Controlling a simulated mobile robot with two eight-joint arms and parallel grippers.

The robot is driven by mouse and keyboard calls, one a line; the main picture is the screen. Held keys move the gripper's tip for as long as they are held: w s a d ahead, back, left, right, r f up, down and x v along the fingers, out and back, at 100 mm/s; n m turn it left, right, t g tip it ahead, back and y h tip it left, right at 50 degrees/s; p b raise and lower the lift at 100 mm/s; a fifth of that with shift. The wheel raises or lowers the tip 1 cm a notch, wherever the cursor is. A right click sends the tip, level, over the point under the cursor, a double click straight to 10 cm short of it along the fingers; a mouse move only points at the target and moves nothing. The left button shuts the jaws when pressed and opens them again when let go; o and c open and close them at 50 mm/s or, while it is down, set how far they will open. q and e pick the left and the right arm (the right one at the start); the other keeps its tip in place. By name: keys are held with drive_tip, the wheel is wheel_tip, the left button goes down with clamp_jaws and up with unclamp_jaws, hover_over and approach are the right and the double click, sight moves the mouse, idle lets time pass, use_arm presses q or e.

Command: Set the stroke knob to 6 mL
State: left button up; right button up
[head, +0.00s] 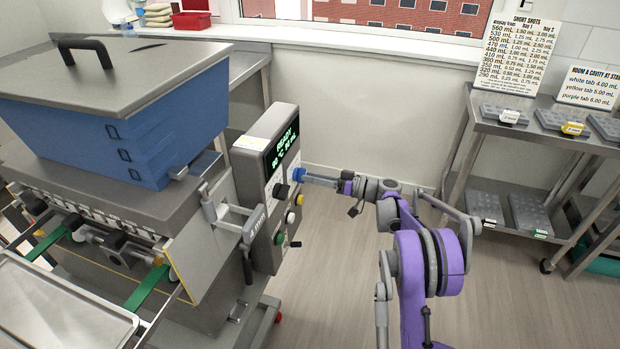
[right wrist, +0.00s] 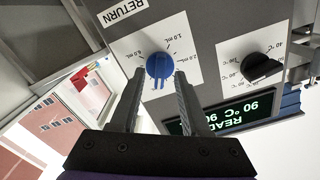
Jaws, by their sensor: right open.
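The stroke knob is a round blue knob (right wrist: 159,66) on a white dial plate (right wrist: 150,40) of the depositor's control panel, and it also shows in the head view (head: 298,175). The dial's mL marks are small and tilted, and I cannot tell exactly which mark the knob points to. My right gripper (head: 307,178) reaches the panel from the right. In the right wrist view its two open fingers (right wrist: 159,76) stand either side of the knob's near part. I cannot tell whether they touch it. My left gripper is out of view.
A black temperature knob (right wrist: 260,67) and a lit green-text display (head: 283,147) are close by. A handled lever (head: 254,226) juts out left of the panel. The blue hopper (head: 130,115) stands at left. A steel rack (head: 490,157) with trays stands at right; floor between is clear.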

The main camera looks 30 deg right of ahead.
drive_tip(key=shift+w+a, duration=0.3)
drive_tip(key=shift+w, duration=0.05)
drive_tip(key=shift+c, duration=0.2)
clamp_jaws()
drive_tip(key=shift+m, duration=0.3)
drive_tip(key=m, duration=2)
drive_tip(key=shift+m, duration=0.6)
